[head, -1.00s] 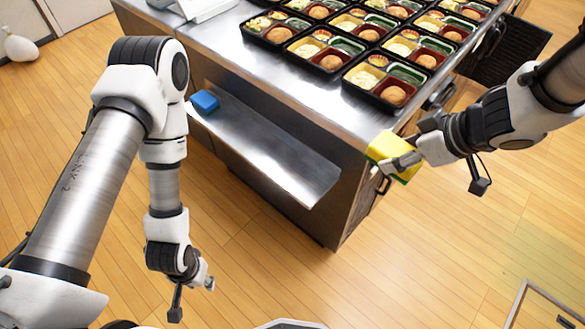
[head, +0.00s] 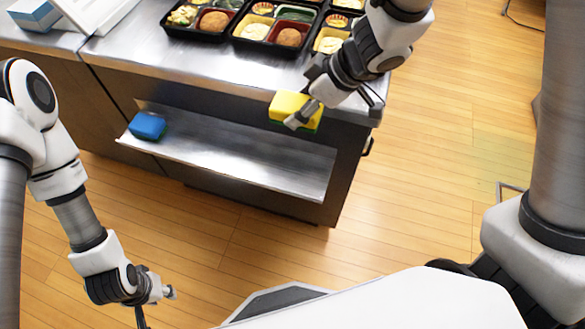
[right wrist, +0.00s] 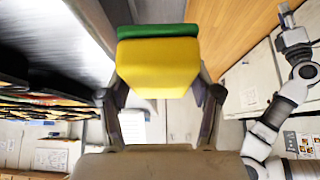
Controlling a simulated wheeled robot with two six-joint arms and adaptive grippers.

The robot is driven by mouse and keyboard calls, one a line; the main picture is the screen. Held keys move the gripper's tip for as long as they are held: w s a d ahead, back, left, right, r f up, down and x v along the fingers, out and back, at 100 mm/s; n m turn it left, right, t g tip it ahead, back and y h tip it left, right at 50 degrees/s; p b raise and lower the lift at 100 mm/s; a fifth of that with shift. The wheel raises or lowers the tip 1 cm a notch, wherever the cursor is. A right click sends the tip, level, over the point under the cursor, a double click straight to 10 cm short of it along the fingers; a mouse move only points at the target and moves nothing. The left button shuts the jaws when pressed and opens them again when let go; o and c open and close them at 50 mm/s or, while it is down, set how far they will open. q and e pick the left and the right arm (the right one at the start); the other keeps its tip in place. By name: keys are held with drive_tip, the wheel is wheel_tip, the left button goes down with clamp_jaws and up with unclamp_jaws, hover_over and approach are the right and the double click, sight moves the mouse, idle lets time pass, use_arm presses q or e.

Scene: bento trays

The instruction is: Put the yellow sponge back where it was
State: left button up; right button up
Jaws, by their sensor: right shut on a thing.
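The yellow sponge (head: 288,104) with a green layer is held by my right gripper (head: 302,116), in front of the counter's front edge in the head view. In the right wrist view the sponge (right wrist: 158,68) sits between the two fingers (right wrist: 160,105), its green layer at the top of the picture. A blue sponge (head: 147,125) lies at the left end of the metal shelf (head: 240,158) below the counter top. My left gripper (head: 168,292) hangs over the floor at the lower left, away from the sponges; its finger gap is too small to judge.
The steel counter top (head: 200,62) carries several black bento trays (head: 262,46) at its back edge. A white device (head: 95,14) and a box (head: 33,14) stand at the far left. The shelf right of the blue sponge is bare.

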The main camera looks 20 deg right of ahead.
drive_tip(key=f+b, duration=0.3)
drive_tip(key=f, duration=0.2)
drive_tip(key=f+b, duration=0.2)
drive_tip(key=f, duration=0.4)
drive_tip(key=f+b, duration=0.3)
drive_tip(key=f, duration=0.3)
drive_tip(key=shift+w+a+f+b, duration=0.25)
drive_tip(key=shift+b, duration=0.05)
wheel_tip(320, 180, down, 4)
drive_tip(key=shift+f+b, duration=0.25)
drive_tip(key=shift+b, duration=0.85)
drive_tip(key=shift+f, duration=0.1)
drive_tip(key=o, duration=1.1)
